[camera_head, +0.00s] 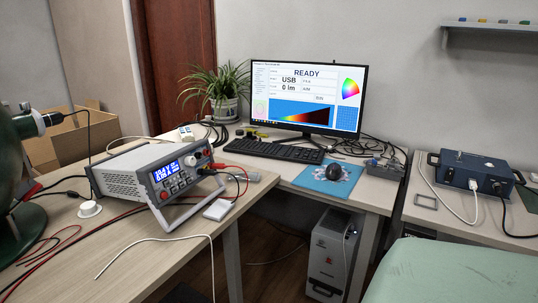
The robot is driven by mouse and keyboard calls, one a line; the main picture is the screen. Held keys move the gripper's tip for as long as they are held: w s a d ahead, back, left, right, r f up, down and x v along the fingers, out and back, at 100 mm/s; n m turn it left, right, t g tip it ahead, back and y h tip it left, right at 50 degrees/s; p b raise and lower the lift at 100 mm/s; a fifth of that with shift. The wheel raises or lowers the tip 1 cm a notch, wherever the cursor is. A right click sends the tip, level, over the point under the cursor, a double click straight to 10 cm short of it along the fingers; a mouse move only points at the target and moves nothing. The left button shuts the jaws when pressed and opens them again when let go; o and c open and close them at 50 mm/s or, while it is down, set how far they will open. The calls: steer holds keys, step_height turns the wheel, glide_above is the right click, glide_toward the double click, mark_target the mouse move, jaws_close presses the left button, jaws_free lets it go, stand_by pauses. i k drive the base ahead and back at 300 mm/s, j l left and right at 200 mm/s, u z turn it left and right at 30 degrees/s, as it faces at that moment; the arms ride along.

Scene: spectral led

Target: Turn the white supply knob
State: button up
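The power supply (125,176) is a light grey box on the left table, tilted up on its front stand, with its front panel facing right. Its lit blue display (166,171) shows white digits. A white knob (190,160) sits to the right of the display, near the panel's upper right. Its exact turn angle is too small to read. Buttons lie below the display, and red and black leads come out of the panel's right end. My gripper is not in view, and nothing touches the knob.
A white round piece (90,208) and a small white box (220,209) lie near the supply. Loose cables cross the table. A dark green sphere (15,205) stands at far left. The monitor (307,97) reads READY. A pale green surface (455,273) fills the lower right.

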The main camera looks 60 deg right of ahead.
mark_target(189, 160)
steer(key=z, duration=0.4)
steer(key=i+l+z, duration=0.1)
steer(key=z, duration=0.65)
steer(key=i+z, duration=0.15)
steer(key=z, duration=0.2)
steer(key=i+z, duration=0.1)
steer(key=i, duration=0.2)
